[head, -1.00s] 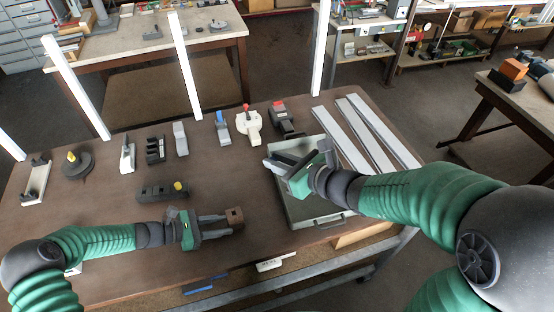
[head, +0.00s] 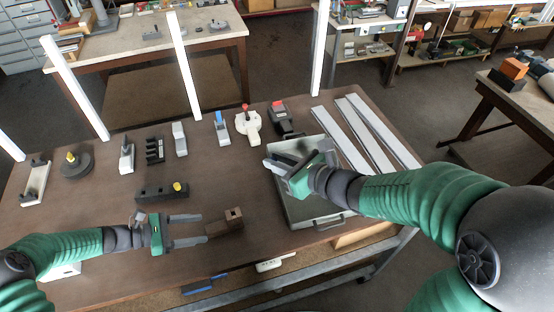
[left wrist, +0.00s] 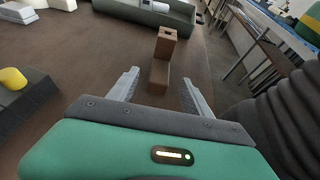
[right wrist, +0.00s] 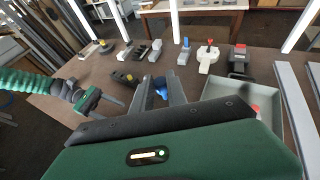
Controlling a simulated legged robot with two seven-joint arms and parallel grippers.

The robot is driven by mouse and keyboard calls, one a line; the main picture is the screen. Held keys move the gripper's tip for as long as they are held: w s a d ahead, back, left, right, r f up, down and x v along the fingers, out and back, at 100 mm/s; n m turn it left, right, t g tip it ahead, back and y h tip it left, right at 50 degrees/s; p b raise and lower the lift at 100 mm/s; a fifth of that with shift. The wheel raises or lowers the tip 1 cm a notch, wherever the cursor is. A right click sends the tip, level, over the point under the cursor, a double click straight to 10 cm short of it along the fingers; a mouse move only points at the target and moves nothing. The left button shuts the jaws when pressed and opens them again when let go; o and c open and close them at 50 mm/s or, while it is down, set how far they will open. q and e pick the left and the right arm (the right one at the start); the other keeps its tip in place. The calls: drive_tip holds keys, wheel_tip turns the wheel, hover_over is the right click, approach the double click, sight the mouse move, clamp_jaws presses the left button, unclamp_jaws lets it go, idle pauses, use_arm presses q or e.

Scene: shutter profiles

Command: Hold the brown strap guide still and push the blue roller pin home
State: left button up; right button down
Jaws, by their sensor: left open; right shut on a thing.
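The brown strap guide (head: 226,222) stands on the table front, with a raised block at its right end that has a dark hole in its top. It also shows in the left wrist view (left wrist: 165,46), just ahead of the fingers. My left gripper (head: 204,230) is open, its fingertips at the near end of the guide, with nothing clamped. My right gripper (head: 272,164) is above the grey tray. In the right wrist view it is shut on the blue roller pin (right wrist: 160,88), which shows between the fingers. The pin is mostly hidden in the head view.
The grey tray (head: 296,213) lies right of the guide. A dark block with a yellow knob (head: 162,191) is behind my left gripper. Several fixtures stand in a row at the back, and grey metal strips (head: 345,140) lie at the right.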

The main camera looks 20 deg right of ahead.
sight(216, 227)
use_arm(q)
drive_tip(key=v, duration=0.3)
drive_tip(key=shift+a, duration=0.3)
drive_tip(key=shift+o, duration=0.3)
drive_tip(key=shift+d+f+b, duration=0.15)
drive_tip(key=shift+f+b, duration=0.25)
drive_tip(key=shift+b, duration=0.8)
drive_tip(key=shift+d+r, duration=0.1)
drive_tip(key=shift+r, duration=0.05)
drive_tip(key=shift+d, duration=0.2)
drive_tip(key=b+x, duration=0.4)
drive_tip(key=x, duration=0.7)
drive_tip(key=shift+d, duration=0.2)
drive_tip(key=shift+a, duration=0.1)
